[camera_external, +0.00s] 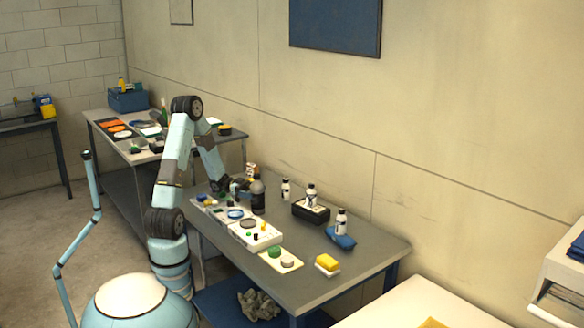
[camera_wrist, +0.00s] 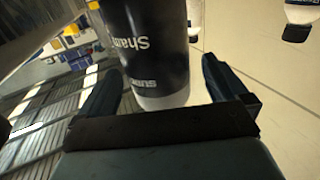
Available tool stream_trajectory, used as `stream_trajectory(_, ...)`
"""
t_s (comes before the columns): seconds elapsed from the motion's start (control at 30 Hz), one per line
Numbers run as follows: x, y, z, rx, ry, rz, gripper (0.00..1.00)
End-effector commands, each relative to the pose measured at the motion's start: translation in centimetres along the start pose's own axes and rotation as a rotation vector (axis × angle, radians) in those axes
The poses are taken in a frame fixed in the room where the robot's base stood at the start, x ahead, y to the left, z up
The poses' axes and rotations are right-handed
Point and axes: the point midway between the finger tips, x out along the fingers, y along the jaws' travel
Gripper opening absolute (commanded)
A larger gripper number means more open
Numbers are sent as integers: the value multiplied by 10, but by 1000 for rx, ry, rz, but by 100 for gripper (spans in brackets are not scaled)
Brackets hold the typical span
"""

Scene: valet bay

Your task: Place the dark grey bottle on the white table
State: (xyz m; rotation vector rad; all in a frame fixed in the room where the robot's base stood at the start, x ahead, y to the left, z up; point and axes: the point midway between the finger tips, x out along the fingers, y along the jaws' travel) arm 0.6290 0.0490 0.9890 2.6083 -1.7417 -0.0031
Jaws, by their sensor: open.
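The dark grey bottle (camera_external: 258,200) stands upright on the grey workbench, beside my gripper (camera_external: 228,187). In the wrist view, a dark bottle (camera_wrist: 155,45) with pale lettering and a whitish end lies between the fingers of my gripper (camera_wrist: 160,90). The fingers are open, with a visible gap to its right. I cannot tell for certain that this is the same bottle. The white table (camera_external: 390,308) is at the lower right, largely clear where it shows, with part of it cut off by the frame.
White bottles with black caps (camera_external: 285,190) stand behind, one on a black box (camera_external: 310,211) and one by a blue cloth (camera_external: 340,238). White trays (camera_external: 268,238) with small items line the bench front. A yellow sponge (camera_external: 327,262) sits near its right end. A yellow item (camera_external: 433,323) lies on the white table.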

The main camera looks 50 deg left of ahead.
Motion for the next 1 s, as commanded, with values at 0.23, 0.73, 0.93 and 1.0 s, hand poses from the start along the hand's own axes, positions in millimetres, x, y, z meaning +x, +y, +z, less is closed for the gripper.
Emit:
stream_trajectory(0.23, 36, 1, 0, 1, 0, 4, 100)
stream_trajectory(0.73, 41, 0, 0, 1, -1, 1, 79)
stream_trajectory(0.93, 41, 0, 0, 1, -1, 1, 60)
stream_trajectory(1.0, 41, 0, 0, 1, -1, 1, 53)
